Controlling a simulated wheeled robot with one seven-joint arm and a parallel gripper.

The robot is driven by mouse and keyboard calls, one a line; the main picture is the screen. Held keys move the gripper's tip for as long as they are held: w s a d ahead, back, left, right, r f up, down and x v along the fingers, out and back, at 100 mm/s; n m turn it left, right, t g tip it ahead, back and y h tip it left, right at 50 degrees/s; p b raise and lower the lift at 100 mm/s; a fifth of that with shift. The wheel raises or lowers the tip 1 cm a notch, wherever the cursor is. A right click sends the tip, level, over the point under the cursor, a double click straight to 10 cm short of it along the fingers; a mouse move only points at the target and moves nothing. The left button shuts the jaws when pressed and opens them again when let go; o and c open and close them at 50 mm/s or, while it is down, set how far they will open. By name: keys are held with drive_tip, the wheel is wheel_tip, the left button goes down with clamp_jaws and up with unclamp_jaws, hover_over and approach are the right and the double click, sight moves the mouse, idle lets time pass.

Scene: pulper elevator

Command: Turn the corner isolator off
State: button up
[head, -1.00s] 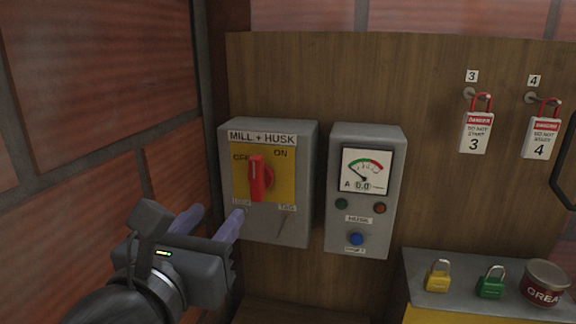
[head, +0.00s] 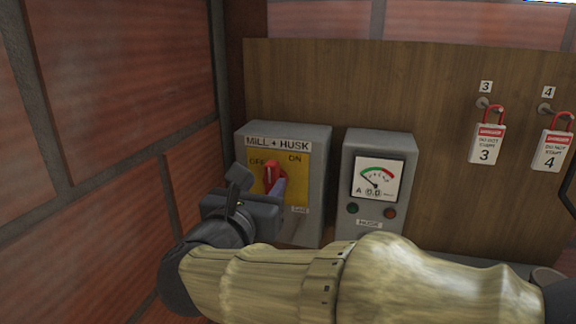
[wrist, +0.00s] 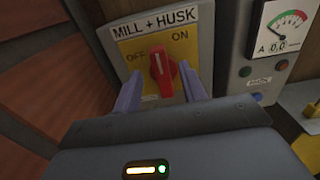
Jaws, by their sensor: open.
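The corner isolator is a grey box labelled MILL + HUSK (head: 320,170) on the wooden board beside the brick corner. Its red rotary handle (head: 269,173) sits on a yellow plate marked OFF at left and ON at right. In the wrist view the handle (wrist: 161,72) stands close to upright, with its white line between the two marks. My gripper (wrist: 166,95) is open, with one finger on each side of the handle's lower part. I cannot tell whether the fingers touch it. In the head view my gripper (head: 270,195) hides the lower left of the box.
A grey HUSK meter box (head: 408,155) stands close to the right of the isolator. The brick wall (head: 115,80) is close on the left. Red-shackled danger tags 3 (head: 487,140) and 4 (head: 554,148) hang at right. My arm hides the shelf below.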

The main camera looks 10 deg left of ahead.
sight(270, 176)
drive_tip(key=w, duration=0.1)
drive_tip(key=w+p, duration=0.1)
drive_tip(key=w, duration=0.3)
drive_tip(key=shift+w+d, duration=0.2)
drive_tip(key=shift+d, duration=0.05)
drive_tip(key=shift+s, duration=0.1)
